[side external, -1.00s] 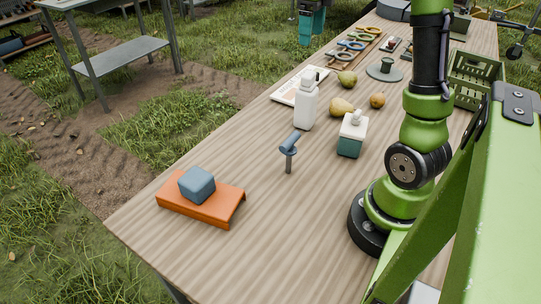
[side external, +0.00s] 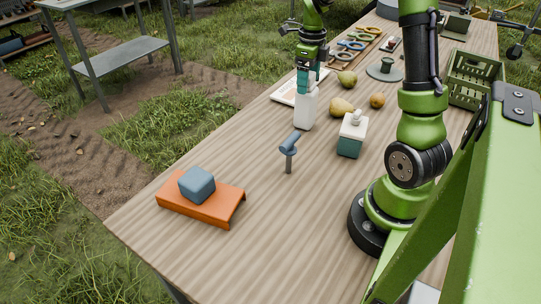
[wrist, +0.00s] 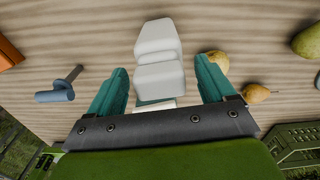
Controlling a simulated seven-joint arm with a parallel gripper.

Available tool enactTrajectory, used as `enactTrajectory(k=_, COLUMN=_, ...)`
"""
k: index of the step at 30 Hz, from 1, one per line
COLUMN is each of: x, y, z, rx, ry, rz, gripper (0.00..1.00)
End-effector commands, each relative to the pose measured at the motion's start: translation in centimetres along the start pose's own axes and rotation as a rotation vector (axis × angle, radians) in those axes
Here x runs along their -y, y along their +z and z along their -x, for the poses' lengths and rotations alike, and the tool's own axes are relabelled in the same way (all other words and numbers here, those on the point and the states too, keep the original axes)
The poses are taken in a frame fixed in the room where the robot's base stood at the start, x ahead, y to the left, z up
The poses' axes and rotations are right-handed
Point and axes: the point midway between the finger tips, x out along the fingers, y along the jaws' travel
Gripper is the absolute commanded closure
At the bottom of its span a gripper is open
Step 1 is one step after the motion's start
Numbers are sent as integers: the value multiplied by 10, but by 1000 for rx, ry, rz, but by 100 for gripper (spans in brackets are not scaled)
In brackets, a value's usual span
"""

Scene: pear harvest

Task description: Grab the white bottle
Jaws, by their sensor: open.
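The white bottle (side external: 305,111) stands upright on the wooden table in the side view, and its upper part is hidden by my gripper. My gripper (side external: 304,88) points down over the bottle's top, with its teal fingers around that level. In the wrist view the white bottle (wrist: 158,40) lies between the two spread teal fingers of my gripper (wrist: 160,84), with gaps visible on both sides. My gripper is open and holds nothing.
A white-and-teal dispenser (side external: 351,136) stands close to the right of the bottle. A blue-headed tool (side external: 289,146) stands in front. A yellow pear (side external: 342,106) and a white board (side external: 285,94) are near. A blue block (side external: 197,184) sits on an orange stand (side external: 215,209).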

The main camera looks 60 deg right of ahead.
Motion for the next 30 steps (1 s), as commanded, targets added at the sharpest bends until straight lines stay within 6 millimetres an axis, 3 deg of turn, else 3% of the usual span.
enactTrajectory(k=7, x=0, y=0, z=-1, rx=0, ry=0, rz=-1, gripper=20)
enactTrajectory(k=23, x=0, y=0, z=0, rx=0, ry=0, rz=0, gripper=100)
enactTrajectory(k=30, x=0, y=0, z=1, rx=3, ry=-2, rz=0, gripper=100)
